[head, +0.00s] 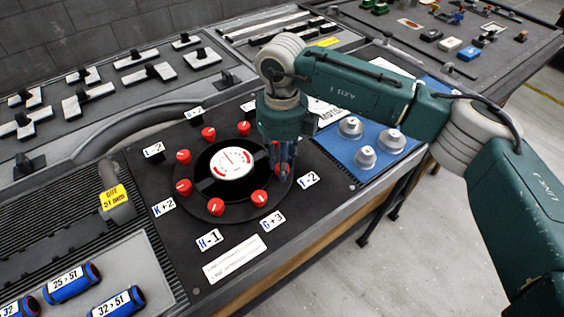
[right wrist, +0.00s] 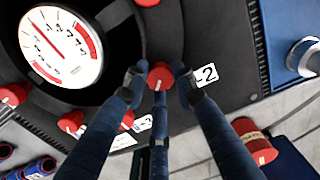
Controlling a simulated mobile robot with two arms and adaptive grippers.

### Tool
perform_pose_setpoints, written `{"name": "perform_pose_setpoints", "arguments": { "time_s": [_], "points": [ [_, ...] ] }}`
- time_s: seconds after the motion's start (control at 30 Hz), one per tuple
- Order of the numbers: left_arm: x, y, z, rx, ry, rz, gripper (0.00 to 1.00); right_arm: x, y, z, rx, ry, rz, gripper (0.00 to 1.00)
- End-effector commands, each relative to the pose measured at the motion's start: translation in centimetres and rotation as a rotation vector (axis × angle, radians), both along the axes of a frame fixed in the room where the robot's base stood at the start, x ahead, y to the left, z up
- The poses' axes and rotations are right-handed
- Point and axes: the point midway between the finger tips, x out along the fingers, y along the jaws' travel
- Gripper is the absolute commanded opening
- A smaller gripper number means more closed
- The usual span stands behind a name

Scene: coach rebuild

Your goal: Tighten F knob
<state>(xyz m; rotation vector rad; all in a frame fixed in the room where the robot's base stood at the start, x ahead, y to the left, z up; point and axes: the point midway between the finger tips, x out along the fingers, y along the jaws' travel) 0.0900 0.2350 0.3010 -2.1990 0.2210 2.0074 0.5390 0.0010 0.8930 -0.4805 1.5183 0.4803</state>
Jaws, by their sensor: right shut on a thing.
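A round black fixture with a white gauge (head: 231,163) at its centre carries a ring of red knobs, with labels around it. My right gripper (head: 282,172) comes down on the knob at the fixture's right side, beside a label ending in "-2" (head: 309,180). In the right wrist view its fingers are shut on this red knob (right wrist: 160,76), one on each side, and the label (right wrist: 206,73) lies just right of it. The label's letter is partly hidden in that view. The gauge (right wrist: 61,45) shows at upper left there. My left gripper is out of view.
A blue tray (head: 340,148) with three grey knob-like parts (head: 365,157) lies right of the fixture. Labelled blue cylinders (head: 72,283) lie at lower left. A red cylinder (right wrist: 254,142) shows at lower right in the wrist view. The bench's front edge runs below the fixture.

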Motion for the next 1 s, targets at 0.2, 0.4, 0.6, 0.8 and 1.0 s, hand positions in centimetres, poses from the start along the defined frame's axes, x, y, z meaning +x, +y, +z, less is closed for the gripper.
{"name": "perform_pose_setpoints", "arguments": {
  "time_s": [0.2, 0.4, 0.6, 0.8, 1.0],
  "points": [
    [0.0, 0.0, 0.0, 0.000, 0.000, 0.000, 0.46, 0.2, 0.0, 0.2, 0.002, -0.005, -0.003, 0.46],
    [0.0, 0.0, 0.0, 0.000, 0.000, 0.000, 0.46, 0.1, 0.0, 0.1, 0.000, -0.002, -0.001, 0.46],
    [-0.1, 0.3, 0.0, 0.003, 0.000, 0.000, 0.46, 0.1, 0.0, 1.0, 0.002, -0.003, 0.000, 0.46],
    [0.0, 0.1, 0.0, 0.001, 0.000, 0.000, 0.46, 0.2, 0.0, 4.8, 0.002, -0.007, -0.001, 0.46],
    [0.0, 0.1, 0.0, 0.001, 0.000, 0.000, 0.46, 0.2, 0.0, 9.0, 0.002, -0.006, -0.003, 0.46]
  ]
}}
